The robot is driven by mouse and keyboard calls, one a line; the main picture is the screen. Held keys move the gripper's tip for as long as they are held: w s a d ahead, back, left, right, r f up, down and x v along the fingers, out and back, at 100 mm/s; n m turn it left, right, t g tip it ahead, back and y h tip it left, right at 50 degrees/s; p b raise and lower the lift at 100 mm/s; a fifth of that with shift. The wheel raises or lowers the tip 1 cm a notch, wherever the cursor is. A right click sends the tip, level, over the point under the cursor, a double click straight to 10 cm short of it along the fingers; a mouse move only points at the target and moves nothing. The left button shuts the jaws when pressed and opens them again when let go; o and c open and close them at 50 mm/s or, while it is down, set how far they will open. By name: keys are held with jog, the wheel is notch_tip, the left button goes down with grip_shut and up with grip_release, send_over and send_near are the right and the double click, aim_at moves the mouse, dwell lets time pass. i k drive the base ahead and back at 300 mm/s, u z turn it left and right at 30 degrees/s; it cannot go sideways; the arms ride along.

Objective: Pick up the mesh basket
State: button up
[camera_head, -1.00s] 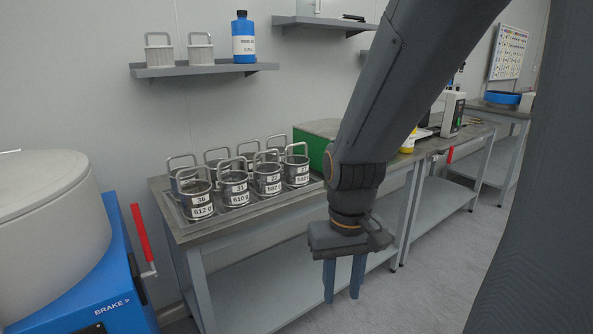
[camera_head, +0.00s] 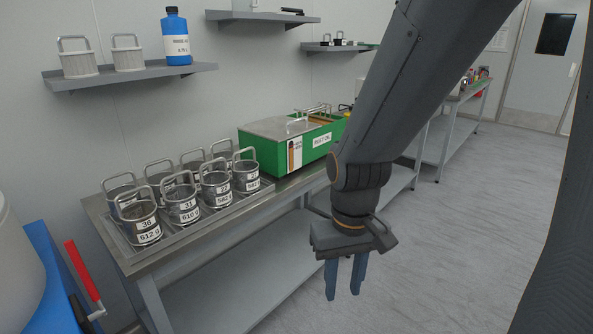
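Two pale ribbed baskets with loop handles, a left one (camera_head: 79,65) and a right one (camera_head: 128,59), stand on the upper left wall shelf. I cannot tell for certain whether they are mesh. A green bath (camera_head: 268,153) on the bench has metal handles (camera_head: 309,117) showing at its top; what they belong to is unclear. My gripper (camera_head: 345,293) hangs pointing down in front of the bench, right of the tray. Its two blue fingers are apart with nothing between them. My arm hides part of the bench behind it.
Several numbered metal pots with handles, one marked 36 (camera_head: 140,222), stand in a tray on the bench (camera_head: 147,268). A blue bottle (camera_head: 176,38) shares the shelf. A blue machine with a red lever (camera_head: 83,270) is at lower left. The floor (camera_head: 450,230) at right is clear.

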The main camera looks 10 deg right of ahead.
aim_at(246, 173)
jog(key=z, duration=1.3)
jog(key=i, duration=1.95)
jog(key=u, duration=2.35)
